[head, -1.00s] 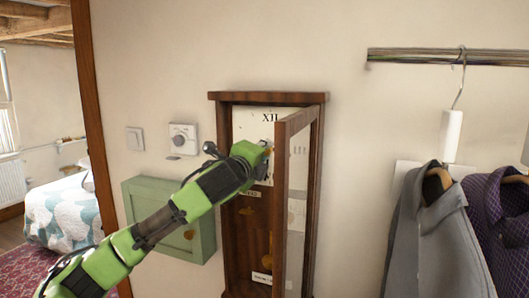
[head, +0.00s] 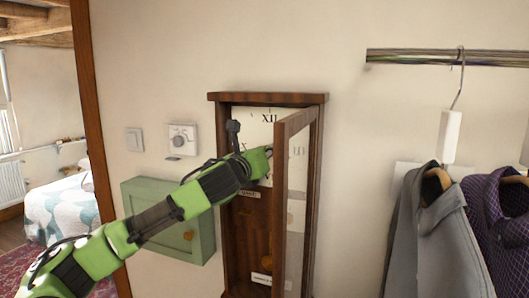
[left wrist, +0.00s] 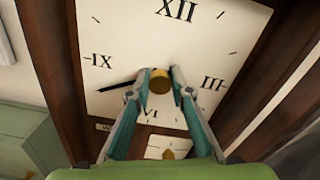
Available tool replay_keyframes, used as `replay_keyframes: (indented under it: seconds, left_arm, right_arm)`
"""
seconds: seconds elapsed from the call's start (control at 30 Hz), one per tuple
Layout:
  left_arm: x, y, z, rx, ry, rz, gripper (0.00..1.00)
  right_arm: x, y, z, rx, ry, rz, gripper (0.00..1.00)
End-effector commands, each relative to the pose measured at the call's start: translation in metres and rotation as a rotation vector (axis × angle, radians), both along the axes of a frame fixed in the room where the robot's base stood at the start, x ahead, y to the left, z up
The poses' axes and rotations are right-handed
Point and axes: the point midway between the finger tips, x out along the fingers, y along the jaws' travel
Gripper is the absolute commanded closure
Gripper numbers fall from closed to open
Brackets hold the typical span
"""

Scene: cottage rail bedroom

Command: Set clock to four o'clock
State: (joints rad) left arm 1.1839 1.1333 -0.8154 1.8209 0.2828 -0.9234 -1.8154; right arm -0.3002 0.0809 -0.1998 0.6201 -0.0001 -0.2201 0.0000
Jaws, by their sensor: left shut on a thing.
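The wall clock (head: 226,200) is a tall dark wooden case with a white dial (left wrist: 190,35) bearing black Roman numerals. Its glazed door (head: 298,200) stands open toward me. In the left wrist view, a brass knob (left wrist: 160,82) sits at the dial's centre. A black hand (left wrist: 118,86) points left and slightly down, below IX, roughly toward eight. I cannot make out a second hand. My left gripper (left wrist: 159,76) is shut on the knob, one finger on each side. In the head view its fingertips are hidden behind the door frame. My right gripper is out of view.
A green wall cabinet (head: 203,215), a thermostat (head: 183,139) and a light switch (head: 134,140) are left of the clock. A clothes rail (head: 450,57) with shirts (head: 432,235) is at right. The open door stands close to my gripper's right.

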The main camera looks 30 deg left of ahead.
Motion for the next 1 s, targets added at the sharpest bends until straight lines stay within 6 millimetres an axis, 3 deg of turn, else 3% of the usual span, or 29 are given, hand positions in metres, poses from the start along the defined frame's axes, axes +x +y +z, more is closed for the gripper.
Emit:
replay_keyframes:
  seconds: [1.0]
  left_arm:
    - [0.0008,-0.0016,-0.0048,0.936,0.234,-0.002,1.0]
  right_arm:
    - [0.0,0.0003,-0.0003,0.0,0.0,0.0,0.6]
